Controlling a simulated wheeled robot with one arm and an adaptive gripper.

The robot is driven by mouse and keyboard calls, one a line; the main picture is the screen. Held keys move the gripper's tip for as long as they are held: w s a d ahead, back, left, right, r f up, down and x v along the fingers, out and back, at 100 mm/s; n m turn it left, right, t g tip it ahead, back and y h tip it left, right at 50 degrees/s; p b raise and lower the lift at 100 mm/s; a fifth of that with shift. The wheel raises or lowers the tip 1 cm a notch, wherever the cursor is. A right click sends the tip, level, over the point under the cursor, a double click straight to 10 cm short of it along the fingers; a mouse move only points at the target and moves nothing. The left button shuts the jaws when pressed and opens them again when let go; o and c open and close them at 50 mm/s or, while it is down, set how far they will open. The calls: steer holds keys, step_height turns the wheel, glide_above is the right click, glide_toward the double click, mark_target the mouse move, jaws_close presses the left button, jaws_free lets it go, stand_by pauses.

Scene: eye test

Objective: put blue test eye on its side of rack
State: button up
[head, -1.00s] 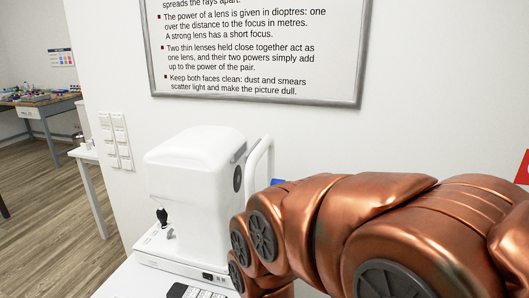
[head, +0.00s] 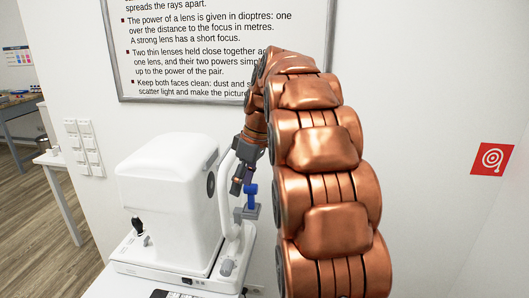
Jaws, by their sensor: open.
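The blue test eye (head: 251,196) is a small blue piece standing on a grey holder (head: 246,213) at the right side of the white eye-testing machine (head: 170,195). My gripper (head: 242,180) is dark grey and hangs at the end of my copper arm, pointing down. It is open, just above and slightly left of the blue piece in the picture. I cannot tell whether a finger touches the piece or whether it lies between the fingers. I see no rack in this view.
The machine stands on a white table, with a white curved frame (head: 228,195) close beside my gripper. A framed text board (head: 190,50) hangs on the wall behind. A red sign (head: 492,159) is on the wall at right. A workbench (head: 20,112) stands far left.

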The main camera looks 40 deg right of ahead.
mark_target(251, 190)
steer(key=w+d+r+n+t+p, duration=0.1)
steer(key=w+d, duration=0.1)
steer(key=d, duration=0.3)
steer(key=w+d+r+n, duration=0.2)
steer(key=d, duration=0.3)
steer(key=b+x, duration=0.3)
steer(key=x, duration=0.7)
steer(key=shift+s+f, duration=0.1)
steer(key=shift+f, duration=0.1)
steer(key=shift+r, duration=0.1)
steer(key=c, duration=0.8)
steer(key=shift+c, duration=0.2)
steer(key=shift+r, duration=2)
